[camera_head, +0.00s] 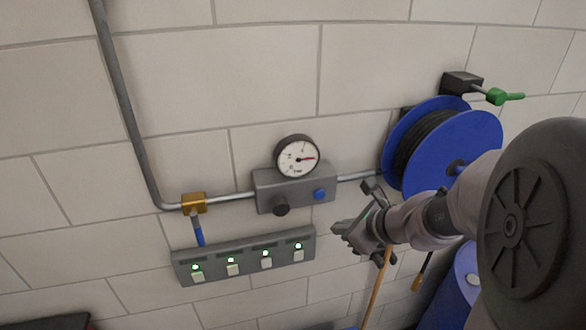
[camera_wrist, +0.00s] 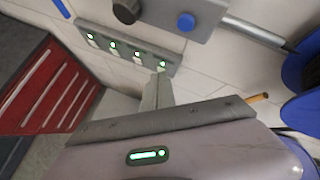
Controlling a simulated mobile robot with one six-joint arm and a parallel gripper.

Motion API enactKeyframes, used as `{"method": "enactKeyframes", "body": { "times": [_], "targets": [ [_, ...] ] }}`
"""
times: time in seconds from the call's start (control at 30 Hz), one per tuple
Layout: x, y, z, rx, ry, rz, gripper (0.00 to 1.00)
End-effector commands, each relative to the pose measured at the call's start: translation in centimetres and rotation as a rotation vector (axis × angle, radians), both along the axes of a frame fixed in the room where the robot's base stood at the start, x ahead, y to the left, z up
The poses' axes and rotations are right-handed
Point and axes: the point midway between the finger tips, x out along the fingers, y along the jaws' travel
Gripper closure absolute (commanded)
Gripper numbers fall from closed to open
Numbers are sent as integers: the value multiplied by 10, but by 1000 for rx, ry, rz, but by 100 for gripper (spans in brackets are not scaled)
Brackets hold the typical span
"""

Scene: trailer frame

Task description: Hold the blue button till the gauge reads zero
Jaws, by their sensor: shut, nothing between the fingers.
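The blue button (camera_head: 320,194) is on the right part of the grey box (camera_head: 262,183) on the wall. It also shows at the top of the wrist view (camera_wrist: 186,21). The gauge is outside the wrist view. My gripper (camera_head: 338,229) is shut and empty, below and slightly right of the button in the head view. Its fingers (camera_wrist: 158,92) show below the button in the wrist view, apart from it.
A black knob (camera_head: 281,209) is left of the button. Below is a grey strip (camera_head: 221,270) with several lit switches. A blue hose reel (camera_head: 450,150) and a green-handled tap (camera_head: 505,97) are at right. A brass valve (camera_head: 194,203) with a blue lever is at left.

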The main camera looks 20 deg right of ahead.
Motion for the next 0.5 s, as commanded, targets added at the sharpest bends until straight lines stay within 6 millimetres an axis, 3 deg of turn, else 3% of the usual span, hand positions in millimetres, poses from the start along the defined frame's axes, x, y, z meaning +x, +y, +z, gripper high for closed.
{"method": "enactKeyframes", "body": {
  "times": [0.27, 0.5],
  "targets": [
    [3, 1, 0, -3, -1, 4, 100],
    [34, 1, 1, -3, -1, 6, 100]
  ]
}}
